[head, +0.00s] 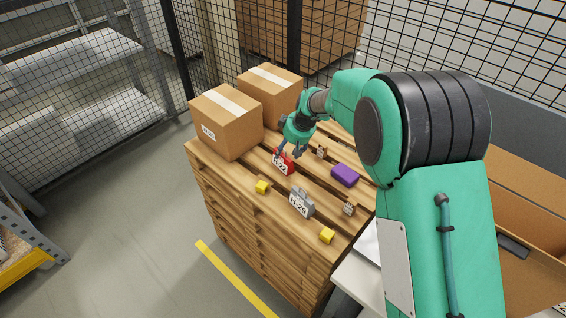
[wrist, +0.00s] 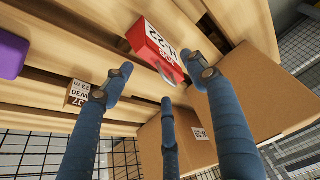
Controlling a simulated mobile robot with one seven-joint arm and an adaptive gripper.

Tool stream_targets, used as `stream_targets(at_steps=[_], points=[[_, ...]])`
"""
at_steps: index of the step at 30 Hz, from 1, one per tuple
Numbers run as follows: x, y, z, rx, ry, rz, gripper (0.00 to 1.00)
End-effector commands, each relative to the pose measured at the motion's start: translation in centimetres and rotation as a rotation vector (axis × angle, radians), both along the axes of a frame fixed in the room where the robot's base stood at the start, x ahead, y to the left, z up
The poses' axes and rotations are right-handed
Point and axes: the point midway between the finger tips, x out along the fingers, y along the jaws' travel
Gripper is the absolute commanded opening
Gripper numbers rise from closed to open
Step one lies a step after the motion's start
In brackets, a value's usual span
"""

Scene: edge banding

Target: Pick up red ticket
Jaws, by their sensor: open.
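The red ticket (head: 286,156), a small red block with a white label, lies on the wooden pallet stack. In the wrist view the red ticket (wrist: 143,36) shows its label and a grey metal loop at its lower end. My gripper (head: 289,153) is just above and beside it in the head view and partly covers it. In the wrist view my gripper (wrist: 160,84) has its blue fingers spread apart with nothing between them. The ticket is beyond the fingertips, with its loop end nearest them; I cannot tell whether any finger touches it.
A grey labelled block (head: 302,200), a purple block (head: 345,174), yellow cubes (head: 262,187) and small labelled boxes (head: 350,208) lie around on the slatted pallet (head: 231,179). Two cardboard boxes (head: 226,122) stand behind to the left. Wire mesh fencing (head: 455,45) closes off the back.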

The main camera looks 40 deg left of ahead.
Motion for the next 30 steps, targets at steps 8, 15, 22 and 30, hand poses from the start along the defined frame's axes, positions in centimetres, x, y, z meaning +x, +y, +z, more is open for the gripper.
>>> stream_targets(at_steps=[8, 15, 22, 30], points=[[0.1, 0.6, -2.1, -0.001, 0.001, 0.0, 0.58], [0.3, 1.5, -4.4, -0.002, 0.001, 0.0, 0.58], [0.3, 1.7, -4.9, -0.001, 0.0, 0.0, 0.58], [0.3, 1.7, -4.9, -0.001, 0.0, 0.0, 0.58]])
